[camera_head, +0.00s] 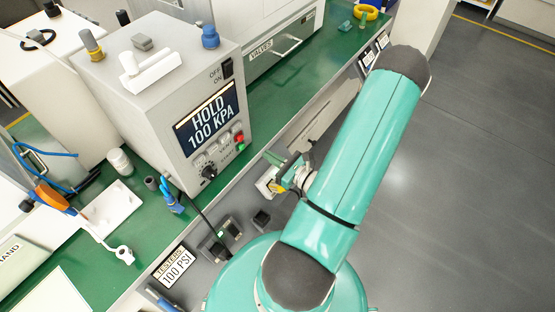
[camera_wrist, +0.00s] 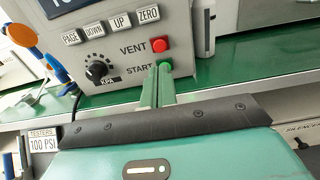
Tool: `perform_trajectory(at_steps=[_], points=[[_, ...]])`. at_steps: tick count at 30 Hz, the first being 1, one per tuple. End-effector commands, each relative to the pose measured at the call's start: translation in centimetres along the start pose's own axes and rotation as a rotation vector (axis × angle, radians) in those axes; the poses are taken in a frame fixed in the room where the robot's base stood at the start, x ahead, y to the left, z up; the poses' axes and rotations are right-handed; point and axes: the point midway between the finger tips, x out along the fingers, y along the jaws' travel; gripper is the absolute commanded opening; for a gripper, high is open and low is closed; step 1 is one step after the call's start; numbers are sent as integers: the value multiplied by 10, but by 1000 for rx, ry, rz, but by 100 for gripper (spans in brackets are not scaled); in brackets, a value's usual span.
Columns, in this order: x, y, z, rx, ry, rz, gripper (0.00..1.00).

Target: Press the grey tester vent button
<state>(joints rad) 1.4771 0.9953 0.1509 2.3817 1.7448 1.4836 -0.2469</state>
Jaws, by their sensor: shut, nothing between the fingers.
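The grey tester (camera_head: 155,85) stands on the green bench, and its screen reads HOLD 100 KPA. Its red button (camera_wrist: 160,45) sits beside the VENT label in the wrist view. The green button (camera_wrist: 166,63), beside the START label, is just below it. In the head view both are small on the lower right of the tester's front. My gripper (camera_wrist: 158,76) is shut and empty. Its fingertips appear in front of the lower part of the green button, below the red one. Contact cannot be told. In the head view my gripper (camera_head: 272,178) is right of the panel.
A black knob (camera_wrist: 97,70) and a row of PAGE, DOWN, UP and ZERO keys are left of the buttons. A drawer unit marked VALVES (camera_head: 275,52) stands right of the tester. Blue-handled tools (camera_head: 170,198) and an orange-handled tool (camera_head: 50,196) are on the left.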

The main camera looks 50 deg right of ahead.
Motion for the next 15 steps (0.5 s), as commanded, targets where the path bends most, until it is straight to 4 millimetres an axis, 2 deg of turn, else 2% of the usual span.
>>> perform_trajectory(at_steps=[9, 15], points=[[62, 0, 0, -1, 0, 3, 0], [86, 0, 0, 0, 0, 1, 0]])
